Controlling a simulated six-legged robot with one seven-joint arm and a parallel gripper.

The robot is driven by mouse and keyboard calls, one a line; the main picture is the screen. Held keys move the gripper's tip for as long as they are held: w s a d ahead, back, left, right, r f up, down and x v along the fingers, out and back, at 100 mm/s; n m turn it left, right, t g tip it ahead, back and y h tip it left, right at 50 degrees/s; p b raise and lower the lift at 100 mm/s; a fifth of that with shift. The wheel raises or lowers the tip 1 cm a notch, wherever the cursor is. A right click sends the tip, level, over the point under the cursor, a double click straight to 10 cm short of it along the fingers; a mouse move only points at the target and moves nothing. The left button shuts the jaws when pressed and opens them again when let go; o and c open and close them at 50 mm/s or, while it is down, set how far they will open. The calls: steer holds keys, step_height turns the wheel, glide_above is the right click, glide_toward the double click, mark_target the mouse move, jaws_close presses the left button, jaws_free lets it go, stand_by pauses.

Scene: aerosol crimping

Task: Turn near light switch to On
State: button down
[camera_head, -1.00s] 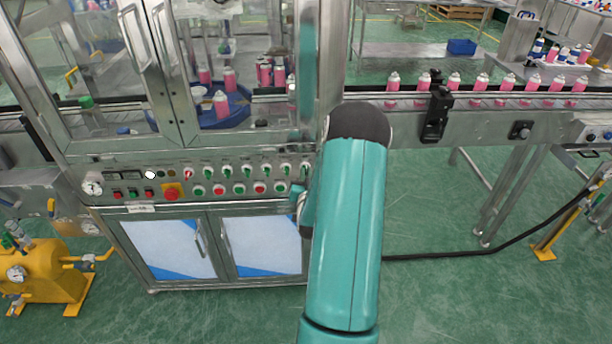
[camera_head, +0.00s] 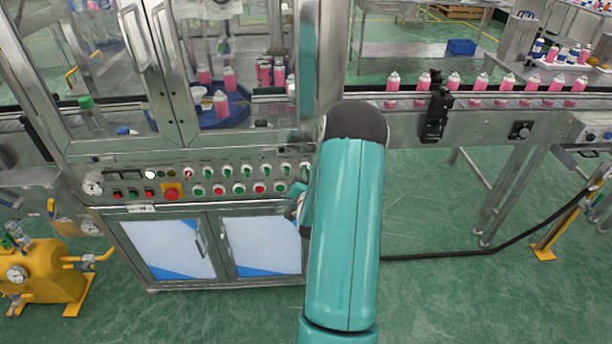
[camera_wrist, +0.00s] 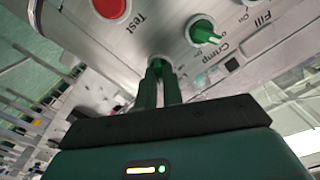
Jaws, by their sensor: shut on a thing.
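In the wrist view my gripper (camera_wrist: 160,72) has its two green fingers shut on a rotary switch (camera_wrist: 159,60) on the metal control panel (camera_wrist: 110,52). The fingers cover most of this switch, including its knob, so I cannot read which way it points. Its label beside the right finger is mostly hidden, with only the first letter or so showing. In the head view my teal arm hides the right end of the panel (camera_head: 140,164), and the switch being held is out of sight there.
Beside the held switch are a green-and-white Crimp knob (camera_wrist: 204,31) and a red Test button (camera_wrist: 111,7). In the head view, a row of green switches (camera_head: 246,171) sits above red and green buttons. A conveyor with pink cans (camera_head: 480,84) runs right.

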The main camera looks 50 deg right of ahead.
steer(key=c, duration=1.5)
jaws_free()
steer(key=shift+c, duration=0.2)
steer(key=shift+s+a, duration=0.1)
steer(key=shift+a, duration=0.05)
steer(key=v, duration=1.3)
steer(key=shift+s+a, duration=0.2)
steer(key=shift+s, duration=0.05)
steer(key=shift+w, duration=0.15)
